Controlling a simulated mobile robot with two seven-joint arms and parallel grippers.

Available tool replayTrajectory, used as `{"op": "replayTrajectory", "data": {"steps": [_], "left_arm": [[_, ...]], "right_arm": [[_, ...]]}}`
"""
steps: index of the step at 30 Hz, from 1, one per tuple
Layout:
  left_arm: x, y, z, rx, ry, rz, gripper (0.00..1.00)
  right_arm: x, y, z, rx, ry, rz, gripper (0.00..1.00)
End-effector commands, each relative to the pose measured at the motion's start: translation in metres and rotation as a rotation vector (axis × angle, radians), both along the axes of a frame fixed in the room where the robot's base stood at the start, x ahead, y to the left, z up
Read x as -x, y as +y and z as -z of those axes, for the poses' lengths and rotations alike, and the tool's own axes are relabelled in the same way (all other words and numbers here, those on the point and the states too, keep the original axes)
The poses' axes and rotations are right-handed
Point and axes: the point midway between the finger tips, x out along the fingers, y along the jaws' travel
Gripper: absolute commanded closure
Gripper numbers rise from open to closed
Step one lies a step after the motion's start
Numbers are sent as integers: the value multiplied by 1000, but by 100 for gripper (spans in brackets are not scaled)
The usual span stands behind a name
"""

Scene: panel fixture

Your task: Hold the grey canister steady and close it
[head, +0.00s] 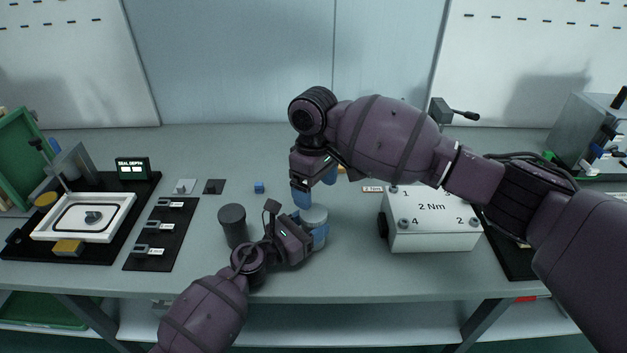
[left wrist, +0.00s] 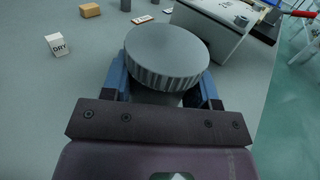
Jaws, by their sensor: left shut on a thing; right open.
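The grey canister (head: 315,214) stands upright on the bench, partly hidden by my grippers in the head view. In the left wrist view its wide ribbed grey lid (left wrist: 167,54) sits on top of the body; I cannot tell how tightly. My left gripper (head: 309,228) is shut on the canister, its blue fingers on both sides of the body below the lid, as the left wrist view (left wrist: 165,88) also shows. My right gripper (head: 316,187) is open and empty, pointing down just above and behind the canister.
A dark grey cylinder (head: 233,226) stands left of the canister. A white box marked 2 Nm (head: 432,232) is to the right. A small blue block (head: 259,187) lies behind.

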Motion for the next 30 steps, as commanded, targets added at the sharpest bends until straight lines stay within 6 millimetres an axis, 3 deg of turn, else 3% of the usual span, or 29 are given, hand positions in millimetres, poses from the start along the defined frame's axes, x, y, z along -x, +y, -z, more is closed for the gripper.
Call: {"op": "replayTrajectory", "data": {"steps": [30], "left_arm": [[0,0,-1,1,-2,0,100]], "right_arm": [[2,4,-17,-66,-31,-1473,16]]}}
